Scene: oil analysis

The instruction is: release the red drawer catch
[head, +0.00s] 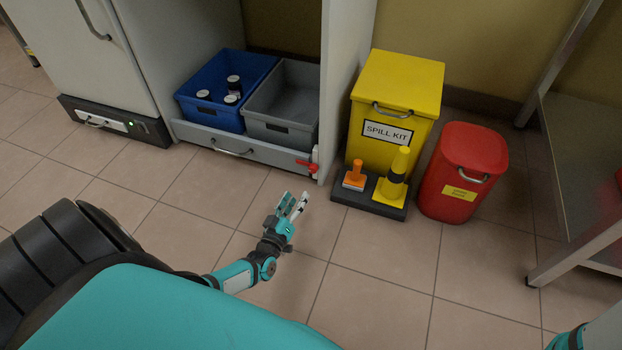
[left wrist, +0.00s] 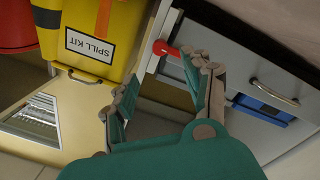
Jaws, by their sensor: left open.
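The red drawer catch (head: 307,165) is at the right end of the low grey drawer front (head: 225,146), beside the white upright panel. Its lever points left, over the drawer's end. The catch also shows in the left wrist view (left wrist: 165,49), above the gap between my fingers. My left gripper (head: 296,198) is open and empty, low over the floor in front of the catch and apart from it. Its two fingers also show in the left wrist view (left wrist: 165,70). My right gripper is out of view.
The drawer holds a blue bin (head: 212,112) with several dark jars and a grey bin (head: 283,132). Right of the panel stand a yellow spill kit box (head: 400,85), a black base with an orange and a yellow item, and a red bin (head: 450,200). The floor ahead is clear.

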